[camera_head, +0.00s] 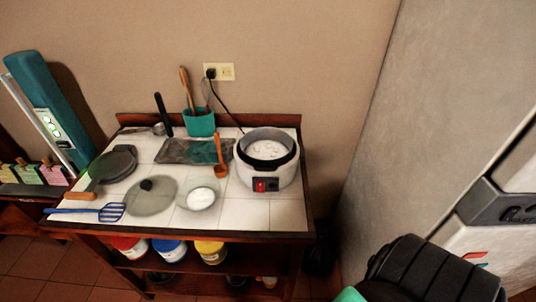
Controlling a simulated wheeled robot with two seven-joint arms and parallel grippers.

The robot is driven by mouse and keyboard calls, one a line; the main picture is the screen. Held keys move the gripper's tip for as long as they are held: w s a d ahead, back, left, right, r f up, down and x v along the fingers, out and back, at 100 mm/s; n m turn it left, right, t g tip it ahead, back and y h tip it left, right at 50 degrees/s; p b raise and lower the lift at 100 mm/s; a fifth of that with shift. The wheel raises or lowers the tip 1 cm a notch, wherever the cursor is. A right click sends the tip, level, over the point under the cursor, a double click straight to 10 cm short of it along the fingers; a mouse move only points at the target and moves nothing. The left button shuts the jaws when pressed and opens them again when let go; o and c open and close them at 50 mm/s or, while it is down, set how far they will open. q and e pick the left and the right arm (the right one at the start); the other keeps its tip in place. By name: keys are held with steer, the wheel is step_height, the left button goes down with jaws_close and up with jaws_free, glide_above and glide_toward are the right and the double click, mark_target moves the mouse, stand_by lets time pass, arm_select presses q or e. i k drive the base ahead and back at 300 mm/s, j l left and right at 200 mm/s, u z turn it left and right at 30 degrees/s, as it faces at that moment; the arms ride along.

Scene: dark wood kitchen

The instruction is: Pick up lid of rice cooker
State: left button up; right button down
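The rice cooker (265,177) stands on the right part of a white-tiled table top. It is a white pot with a red switch on its front, open at the top, with a dark inner pot and white contents. A round glass lid (165,200) with a black knob lies flat on the tiles, left of the cooker near the front edge. A small round dish with white contents (201,197) is between them.
A dark pan (112,165), a blue slotted spatula (110,212) and a grey tray (190,151) lie on the table (256,212). A teal utensil holder (199,123) stands at the back. A cord runs from the cooker to the wall outlet. A black ribbed shape fills the bottom right.

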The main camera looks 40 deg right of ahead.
mark_target(150, 194)
steer(key=j+z, duration=0.2)
steer(key=z, duration=0.25)
steer(key=k+j+z, duration=0.1)
steer(key=z, duration=0.35)
steer(key=k+j+z, duration=0.1)
steer(key=z, duration=0.35)
steer(key=j, duration=0.05)
